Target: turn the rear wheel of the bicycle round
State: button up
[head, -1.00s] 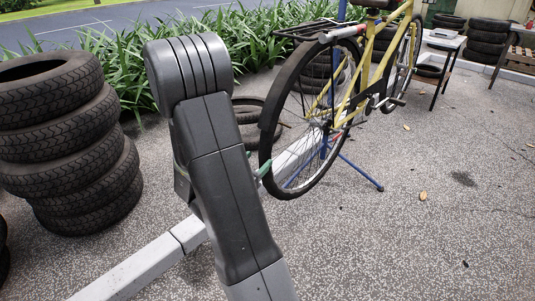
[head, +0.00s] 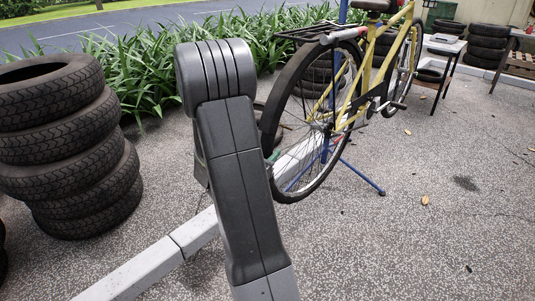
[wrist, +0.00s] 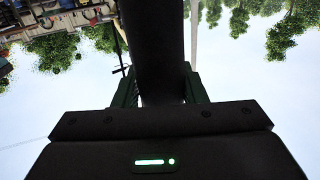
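The yellow bicycle (head: 386,68) hangs in a blue repair stand (head: 358,172), its rear wheel (head: 281,193) towards me and off the ground. In the head view my gripper (head: 272,157) is at the near edge of the rear tyre, mostly hidden behind my arm; only a bit of green finger shows. In the wrist view the black tyre (wrist: 160,45) runs down between the two dark green fingers (wrist: 162,92). One finger is on each side of the tyre, close to it. I cannot tell whether they press on it.
A stack of tyres (head: 68,140) stands at the left. A grey beam (head: 135,270) lies on the speckled ground below my arm. Green plants (head: 130,60) line the back. A small table (head: 445,45) and more tyres (head: 488,42) are at the back right. The ground at the right is mostly clear.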

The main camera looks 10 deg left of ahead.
aim_at(265, 143)
grip_shut()
notch_tip(265, 143, up, 2)
jog(key=p, duration=0.2)
jog(key=shift+d+p, duration=0.1)
jog(key=shift+p, duration=0.3)
jog(key=p, duration=0.1)
jog(key=r+g+p, duration=0.1)
jog(key=r+p, duration=0.1)
jog(key=shift+w+d+r+y+p, duration=0.15)
jog(key=shift+w+y+p, duration=0.15)
jog(key=shift+p, duration=0.1)
jog(key=shift+g, duration=0.3)
jog(key=o, duration=1)
grip_release()
jog(key=shift+s, duration=0.15)
jog(key=p+v, duration=0.2)
jog(key=v, duration=1.1)
jog(key=shift+s, duration=0.3)
